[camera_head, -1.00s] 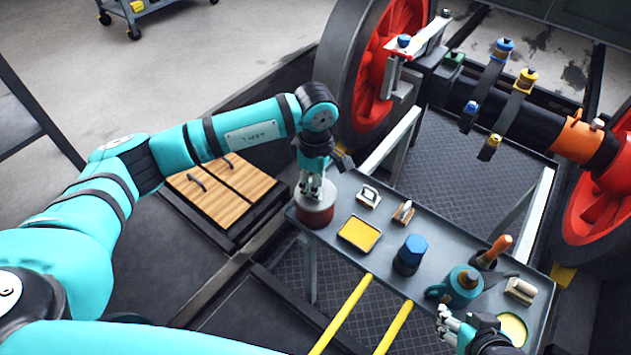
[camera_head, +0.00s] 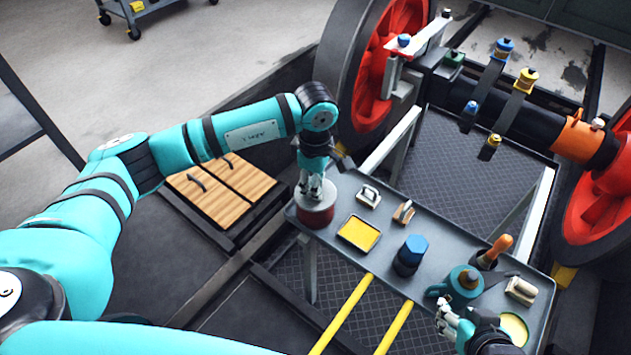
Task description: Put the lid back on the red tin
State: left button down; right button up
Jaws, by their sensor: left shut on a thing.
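The red tin (camera_head: 317,216) stands at the left end of the grey work table. A pale grey lid (camera_head: 317,203) is over its top; I cannot tell if it is fully seated. My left gripper (camera_head: 316,191) points down from above and is shut on the lid, hiding its middle. My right gripper (camera_head: 446,320) is at the front right edge of the table, near a teal can (camera_head: 464,284). Whether it is open or shut is unclear.
On the table (camera_head: 378,222) are a yellow-filled tray (camera_head: 360,233), a blue-capped jar (camera_head: 411,254), two small brush-like tools, an orange-handled tool (camera_head: 497,250) and a pale block (camera_head: 521,290). Red wheels and an axle stand behind. Yellow rails run along the front.

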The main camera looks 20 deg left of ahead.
jog(key=shift+w+a+r+t, duration=0.15)
jog(key=shift+w+r+t, duration=0.15)
jog(key=shift+w, duration=0.25)
dwell(0.4)
pick_arm(q)
jog(key=c, duration=0.6)
grip_release()
jog(key=shift+o, duration=0.2)
pick_arm(e)
jog(key=shift+s, duration=0.1)
